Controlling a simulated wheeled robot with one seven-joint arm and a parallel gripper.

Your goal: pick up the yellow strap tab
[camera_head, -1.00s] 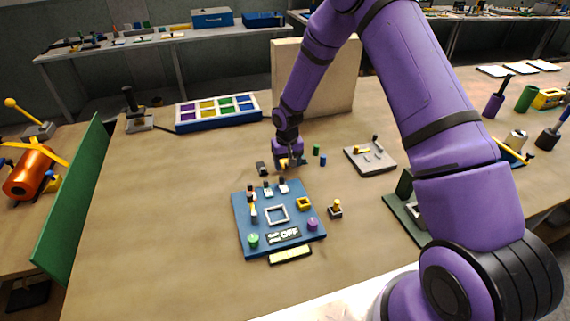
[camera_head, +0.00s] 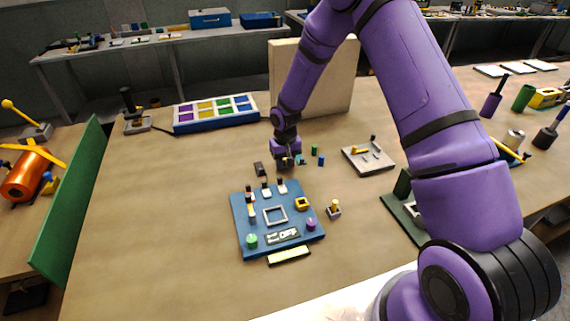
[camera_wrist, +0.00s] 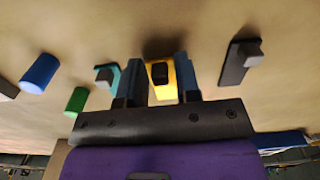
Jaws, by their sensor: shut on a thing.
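My gripper (camera_head: 286,162) is over the middle of the table, behind the blue panel. In the wrist view its two teal fingers (camera_wrist: 160,82) are shut on a yellow piece with a black spot on it, which I take for the yellow strap tab (camera_wrist: 161,90). A dark shadow lies just beyond the tab. I cannot tell whether the tab touches the table. In the head view the fingers and wrist mostly hide the tab.
A small teal bracket (camera_wrist: 104,77), green cylinder (camera_wrist: 77,99) and blue cylinder (camera_wrist: 40,73) stand left of the fingers in the wrist view. A dark piece (camera_wrist: 240,62) is on the right. The blue panel (camera_head: 243,222) lies in front; a beige board (camera_head: 340,85) stands behind.

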